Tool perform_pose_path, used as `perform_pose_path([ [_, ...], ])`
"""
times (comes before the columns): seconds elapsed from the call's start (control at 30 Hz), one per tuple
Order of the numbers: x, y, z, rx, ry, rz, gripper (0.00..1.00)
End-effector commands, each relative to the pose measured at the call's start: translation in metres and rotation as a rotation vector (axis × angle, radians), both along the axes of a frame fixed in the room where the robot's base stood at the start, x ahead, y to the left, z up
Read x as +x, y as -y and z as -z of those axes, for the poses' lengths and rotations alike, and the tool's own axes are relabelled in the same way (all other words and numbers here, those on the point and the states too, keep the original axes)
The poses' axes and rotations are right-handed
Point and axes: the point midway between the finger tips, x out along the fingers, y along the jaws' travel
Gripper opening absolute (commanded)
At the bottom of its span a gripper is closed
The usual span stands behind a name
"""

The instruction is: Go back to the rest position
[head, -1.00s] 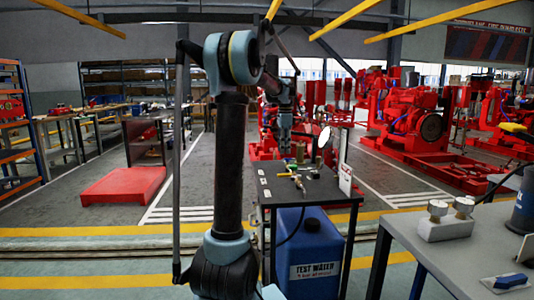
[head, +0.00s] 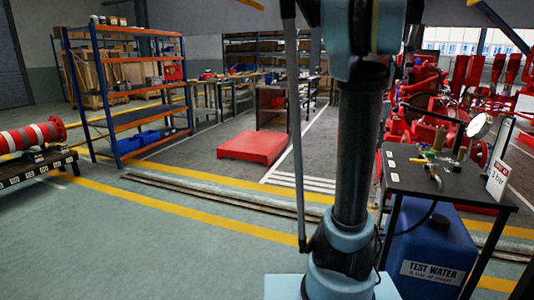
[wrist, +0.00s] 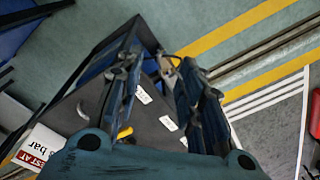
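My gripper (wrist: 155,75) shows in the wrist view with its two dark fingers apart and nothing held between them. It points down over the black-topped test table (wrist: 95,105), where pale labels and a yellow-handled part show beyond and between the fingers. In the head view my arm stands upright right of centre, and the gripper cannot be made out there. The same table (head: 404,184) stands to the right of my arm, with small brass fittings, a round gauge (head: 480,126) and a white sign (head: 499,160) on it.
A blue test water tank (head: 432,245) sits under the table. A red platform (head: 252,147) lies on the floor behind. A shelf rack (head: 128,95) and a red-and-white pipe (head: 30,136) are at left. The floor at front left is clear.

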Motion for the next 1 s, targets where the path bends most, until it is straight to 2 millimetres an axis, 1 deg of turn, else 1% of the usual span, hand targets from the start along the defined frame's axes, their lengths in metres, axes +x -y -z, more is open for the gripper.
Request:
perform_pose_path([
  [0.03,-0.01,-0.017,0.006,-0.005,0.004,-0.057,0.35],
  [0.2,-0.042,-0.064,0.028,-0.022,0.017,-0.255,0.35],
  [0.37,-0.075,-0.101,0.053,-0.041,0.032,-0.44,0.35],
  [0.5,-0.104,-0.129,0.079,-0.057,0.042,-0.602,0.35],
  [0.67,-0.138,-0.156,0.113,-0.078,0.058,-0.787,0.35],
  [0.8,-0.166,-0.174,0.145,-0.096,0.069,-0.946,0.35],
  [0.9,-0.183,-0.184,0.166,-0.109,0.078,-1.043,0.35],
  [1.0,-0.195,-0.19,0.182,-0.118,0.084,-1.117,0.35],
])
